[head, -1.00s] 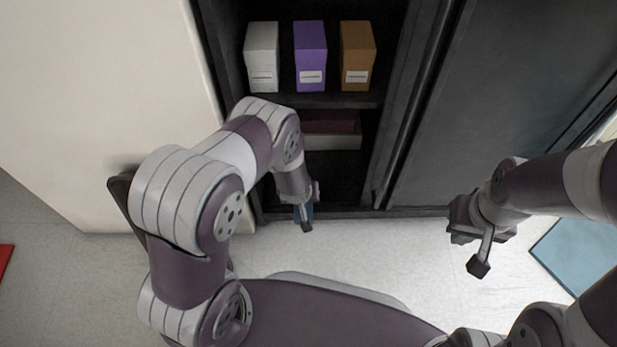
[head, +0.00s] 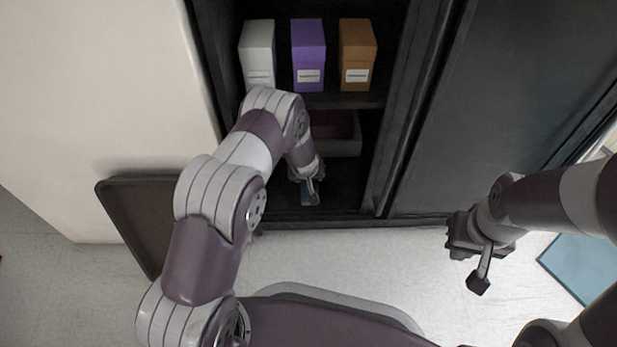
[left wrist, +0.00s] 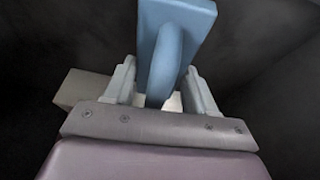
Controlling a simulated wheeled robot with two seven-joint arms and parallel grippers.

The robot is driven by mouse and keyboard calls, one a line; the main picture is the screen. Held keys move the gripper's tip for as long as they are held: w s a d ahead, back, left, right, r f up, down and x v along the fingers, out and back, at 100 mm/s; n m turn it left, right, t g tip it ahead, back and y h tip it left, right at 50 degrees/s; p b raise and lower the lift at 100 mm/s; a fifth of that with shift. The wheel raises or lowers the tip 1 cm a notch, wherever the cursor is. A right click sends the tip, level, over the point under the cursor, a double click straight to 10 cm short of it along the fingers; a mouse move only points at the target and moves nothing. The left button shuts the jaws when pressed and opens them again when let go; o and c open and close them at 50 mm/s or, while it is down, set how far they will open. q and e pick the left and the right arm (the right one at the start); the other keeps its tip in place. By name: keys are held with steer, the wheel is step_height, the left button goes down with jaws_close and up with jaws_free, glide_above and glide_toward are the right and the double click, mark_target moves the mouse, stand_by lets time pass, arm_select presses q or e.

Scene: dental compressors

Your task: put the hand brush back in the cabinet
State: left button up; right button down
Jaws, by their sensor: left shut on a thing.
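The hand brush is a blue piece (left wrist: 165,55) with a rounded handle; in the left wrist view the handle lies between the fingers of my left gripper (left wrist: 163,95), which is shut on it. Whether the brush touches the cabinet floor cannot be told. My right gripper (head: 472,245) hangs empty in front of the cabinet's right panel; its jaw gap is unclear.
White (head: 258,55), purple (head: 308,55) and orange (head: 357,55) boxes stand on the upper shelf. A grey bin with a dark red top (head: 340,135) sits below. A dark panel (head: 150,215) stands open at left. A blue mat (head: 585,262) lies at right.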

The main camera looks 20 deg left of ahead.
arm_select(q)
steer(key=shift+f, duration=0.1)
steer(key=o, duration=1)
